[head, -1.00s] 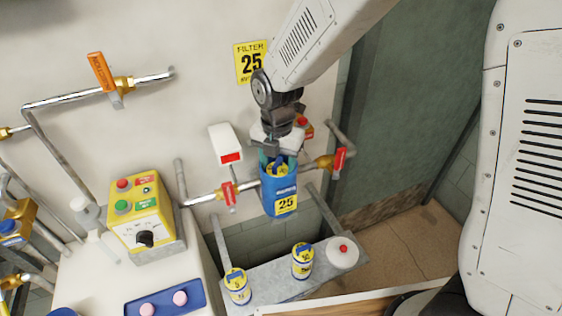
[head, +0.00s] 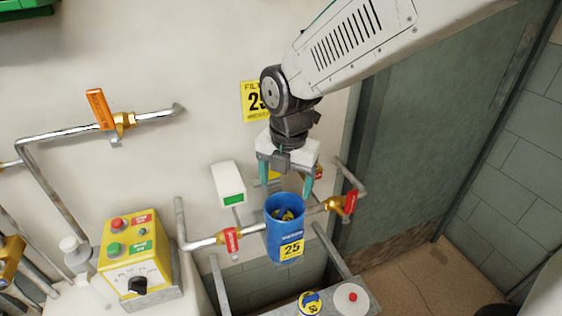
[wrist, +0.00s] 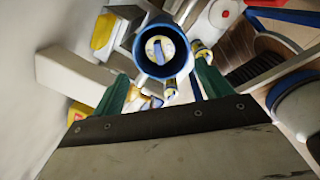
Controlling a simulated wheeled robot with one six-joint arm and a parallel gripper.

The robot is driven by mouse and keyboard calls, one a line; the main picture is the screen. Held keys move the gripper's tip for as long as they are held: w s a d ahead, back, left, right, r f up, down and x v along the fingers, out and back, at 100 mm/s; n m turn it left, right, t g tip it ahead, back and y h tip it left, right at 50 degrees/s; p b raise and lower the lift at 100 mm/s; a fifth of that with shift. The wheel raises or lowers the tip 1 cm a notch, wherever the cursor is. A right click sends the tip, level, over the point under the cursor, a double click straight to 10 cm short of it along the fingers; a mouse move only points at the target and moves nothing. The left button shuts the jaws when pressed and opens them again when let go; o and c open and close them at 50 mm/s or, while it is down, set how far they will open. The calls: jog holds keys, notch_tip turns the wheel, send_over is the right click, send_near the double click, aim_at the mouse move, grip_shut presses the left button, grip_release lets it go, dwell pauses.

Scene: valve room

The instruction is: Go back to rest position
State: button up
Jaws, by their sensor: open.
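My gripper (head: 288,184) is open and empty, with its teal fingers apart just above the blue filter housing (head: 285,228). The housing is an open-topped blue cup with a yellow "25" label, set in the pipe line between two red-handled valves. A filter cartridge with a yellow-and-blue top sits inside the housing; it shows in the wrist view (wrist: 159,48), beyond my fingertips. My arm reaches in from the upper right in the head view.
A small white box with a green light (head: 229,184) hangs left of my gripper. Red-handled valves (head: 231,239) flank the housing. A control box (head: 135,258) stands lower left. A shelf with a cartridge (head: 310,302) and a white-and-red item (head: 350,298) is below. Floor is clear at right.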

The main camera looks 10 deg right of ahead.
jog(key=s+d+r+m, duration=0.4)
jog(key=s+d+m, duration=0.5)
jog(key=m, duration=0.6)
jog(key=s+d+r+m, duration=0.4)
jog(key=s+d+m, duration=0.6)
jog(key=m, duration=0.5)
jog(key=shift+d+r+t, duration=0.3)
jog(key=shift+d+r, duration=0.1)
jog(key=shift+d, duration=0.6)
